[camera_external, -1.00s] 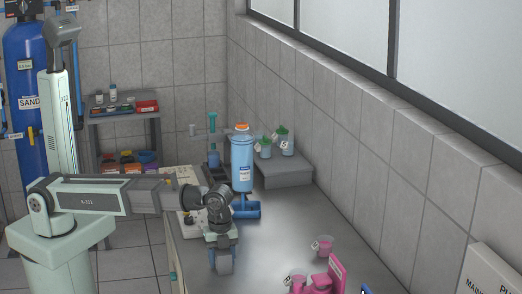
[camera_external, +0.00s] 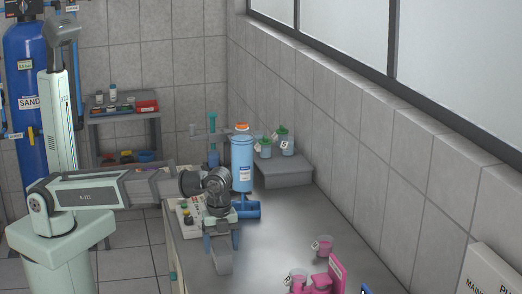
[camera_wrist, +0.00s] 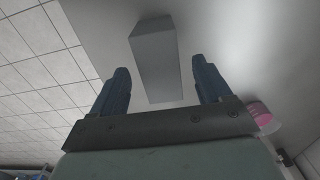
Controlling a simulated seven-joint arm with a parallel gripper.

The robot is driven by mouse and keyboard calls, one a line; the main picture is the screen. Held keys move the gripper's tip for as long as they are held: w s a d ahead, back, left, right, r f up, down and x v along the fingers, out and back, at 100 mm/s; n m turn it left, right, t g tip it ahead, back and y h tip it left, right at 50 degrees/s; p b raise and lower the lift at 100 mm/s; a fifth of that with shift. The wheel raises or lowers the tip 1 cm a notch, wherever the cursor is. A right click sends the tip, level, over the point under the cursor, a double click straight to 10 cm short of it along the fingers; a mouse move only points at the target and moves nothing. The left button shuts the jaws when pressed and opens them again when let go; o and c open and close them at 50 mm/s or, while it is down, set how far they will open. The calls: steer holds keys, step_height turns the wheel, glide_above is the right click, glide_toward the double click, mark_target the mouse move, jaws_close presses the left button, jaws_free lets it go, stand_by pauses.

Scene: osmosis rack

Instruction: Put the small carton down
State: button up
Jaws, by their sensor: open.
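The small carton (camera_wrist: 153,62) is a plain grey box. In the wrist view it stands between and beyond my two blue fingers, with a clear gap on each side. In the external view the carton (camera_external: 223,259) is on the grey counter near its left edge, directly below my gripper (camera_external: 222,246). My gripper is open, and its fingers (camera_wrist: 162,78) are apart from the carton. The carton's base contact is hard to make out in the external view.
Pink cups and a pink holder (camera_external: 337,272) stand at the front right of the counter (camera_external: 275,235). A blue filter cylinder (camera_external: 242,163) and a blue scoop-like piece (camera_external: 248,209) are behind my gripper. A raised grey block (camera_external: 285,172) is at the back. The counter's middle is clear.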

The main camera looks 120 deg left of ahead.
mark_target(221, 248)
steer(key=shift+r, duration=3.55)
